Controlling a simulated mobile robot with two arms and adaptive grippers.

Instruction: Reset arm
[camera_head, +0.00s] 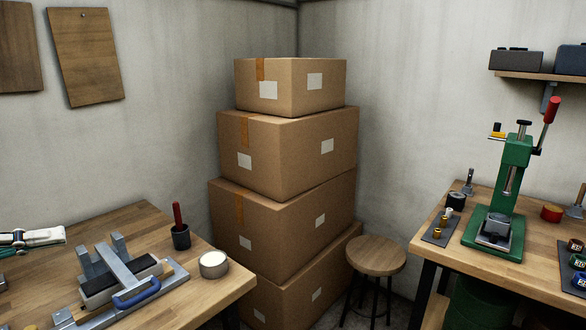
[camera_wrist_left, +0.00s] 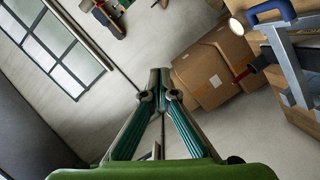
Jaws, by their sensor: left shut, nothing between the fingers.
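My left gripper (camera_wrist_left: 160,78) shows in the left wrist view with its green fingers closed together and nothing between them. Its tips are in open air, apart from the cardboard boxes and the benches beyond. My right gripper is in neither view.
Stacked cardboard boxes (camera_head: 290,150) fill the corner. The left bench (camera_head: 205,290) holds a metal fixture with a blue handle (camera_head: 136,293), a red-handled tool in a dark cup (camera_head: 180,236) and a round tin (camera_head: 213,265). A stool (camera_head: 375,256) and a green press (camera_head: 510,190) stand right.

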